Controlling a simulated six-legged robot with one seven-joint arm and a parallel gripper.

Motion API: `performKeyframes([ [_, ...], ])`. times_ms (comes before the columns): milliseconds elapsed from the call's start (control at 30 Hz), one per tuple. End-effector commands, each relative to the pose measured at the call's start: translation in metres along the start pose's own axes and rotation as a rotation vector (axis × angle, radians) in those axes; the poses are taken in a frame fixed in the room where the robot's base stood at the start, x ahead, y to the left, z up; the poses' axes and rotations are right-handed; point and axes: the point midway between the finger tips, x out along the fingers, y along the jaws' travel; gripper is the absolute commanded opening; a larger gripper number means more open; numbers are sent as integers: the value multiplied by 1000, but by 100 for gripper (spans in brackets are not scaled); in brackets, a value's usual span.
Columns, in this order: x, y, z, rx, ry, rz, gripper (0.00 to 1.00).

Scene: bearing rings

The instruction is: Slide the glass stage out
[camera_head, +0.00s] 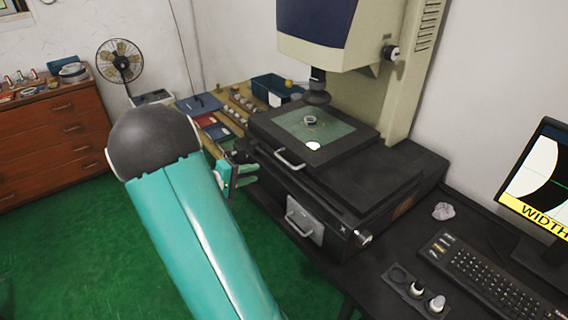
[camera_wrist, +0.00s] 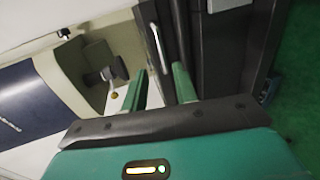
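The glass stage (camera_head: 348,134) is a dark square frame with a greenish glass pane, on top of the measuring machine below its lens. A metal ring (camera_head: 310,121) rests on the glass, close to a bright round light spot. A pale bar handle (camera_head: 290,160) is on the stage's front edge. My gripper (camera_head: 246,168) is just left of this handle, partly hidden by my arm. In the wrist view my gripper (camera_wrist: 160,80) has two green fingers spread apart, with a metal bar handle (camera_wrist: 157,48) showing in the gap between them. Contact is not visible.
A second handle (camera_head: 302,224) is on the machine's lower front. The tall machine head (camera_head: 335,30) overhangs the stage. A keyboard (camera_head: 490,278) and monitor (camera_head: 540,185) stand at right. A cluttered bench (camera_head: 228,112) is behind my gripper. Green floor is free at left.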

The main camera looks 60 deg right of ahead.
Motion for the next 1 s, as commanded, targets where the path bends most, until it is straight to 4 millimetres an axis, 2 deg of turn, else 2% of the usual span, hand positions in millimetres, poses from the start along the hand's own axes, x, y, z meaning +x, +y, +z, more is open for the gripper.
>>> performKeyframes([
  [333,34,-3,-7,-7,9,47,29],
  [800,123,0,-8,-8,9,45,29],
  [1000,144,1,-10,-8,12,44,29],
])
